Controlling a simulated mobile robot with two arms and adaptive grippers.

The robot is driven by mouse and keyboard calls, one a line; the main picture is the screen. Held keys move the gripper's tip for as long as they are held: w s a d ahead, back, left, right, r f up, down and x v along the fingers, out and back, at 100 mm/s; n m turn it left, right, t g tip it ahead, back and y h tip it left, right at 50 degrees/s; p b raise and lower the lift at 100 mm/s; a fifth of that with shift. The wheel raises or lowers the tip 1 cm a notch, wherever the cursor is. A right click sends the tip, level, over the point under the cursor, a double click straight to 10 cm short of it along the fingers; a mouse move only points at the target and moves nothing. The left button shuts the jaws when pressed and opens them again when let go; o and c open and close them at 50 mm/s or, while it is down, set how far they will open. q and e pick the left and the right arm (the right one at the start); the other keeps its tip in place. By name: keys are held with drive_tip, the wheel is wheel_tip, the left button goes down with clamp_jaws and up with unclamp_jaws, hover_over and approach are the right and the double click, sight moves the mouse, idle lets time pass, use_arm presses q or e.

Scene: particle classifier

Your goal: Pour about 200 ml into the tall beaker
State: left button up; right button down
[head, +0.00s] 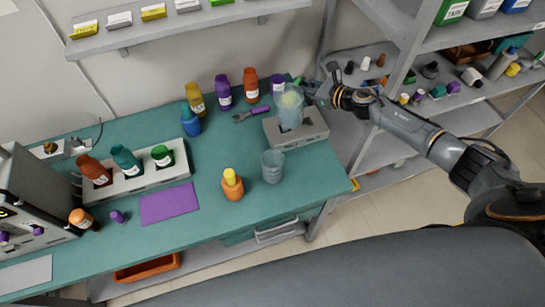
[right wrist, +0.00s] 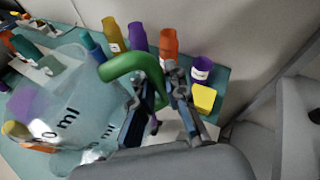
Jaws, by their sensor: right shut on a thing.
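My right gripper (head: 326,92) is shut on the green handle (right wrist: 135,72) of a clear jug (head: 289,108). The jug is over or at the grey block (head: 312,133) at the table's back right; I cannot tell whether it touches it. In the right wrist view the jug (right wrist: 75,105) shows ml markings, and my right gripper's fingers (right wrist: 165,92) close around the handle. A clear beaker (head: 272,167) stands upright on the teal table, in front of the block. My left gripper is not in view.
Yellow, purple and orange bottles (head: 223,92) stand along the back of the table. An orange bottle with a yellow top (head: 232,185) stands left of the beaker. A purple mat (head: 168,204) and white rack (head: 135,182) lie further left. Shelving (head: 400,70) stands to the right.

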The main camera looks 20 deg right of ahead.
sight(295, 90)
drive_tip(key=shift+s+a+r+n+t, duration=0.15)
drive_tip(key=shift+r+n, duration=0.05)
drive_tip(key=shift+r, duration=0.15)
drive_tip(key=shift+s+a+r+n+t, duration=0.1)
drive_tip(key=shift+r+n+t, duration=0.1)
drive_tip(key=shift+r, duration=0.15)
drive_tip(key=shift+h, duration=0.3)
drive_tip(key=shift+s+a+f+n+t+b, duration=0.1)
drive_tip(key=shift+s+a+n+t+b, duration=0.25)
drive_tip(key=shift+s+a+n+b, duration=0.25)
drive_tip(key=shift+s+a+r+n+t+b, duration=0.25)
drive_tip(key=shift+s+a+n+t+b, duration=0.25)
drive_tip(key=shift+n+b, duration=0.2)
idle(0.9)
drive_tip(key=shift+s+a+r+n+b, duration=0.2)
drive_tip(key=shift+s+a+n+b, duration=0.15)
drive_tip(key=shift+n+b, duration=0.5)
idle(0.7)
drive_tip(key=shift+s+a+r+n+t+b, duration=0.1)
drive_tip(key=shift+s+n+t+b, duration=0.2)
drive_tip(key=shift+b, duration=0.4)
drive_tip(key=shift+s+a+r+n+t+b, duration=0.1)
drive_tip(key=shift+n+t+b, duration=0.25)
drive_tip(key=shift+b, duration=0.3)
idle(0.8)
drive_tip(key=shift+s+a+r+t+b, duration=0.15)
drive_tip(key=shift+r+t+b, duration=0.1)
drive_tip(key=shift+r+b, duration=0.1)
idle(0.8)
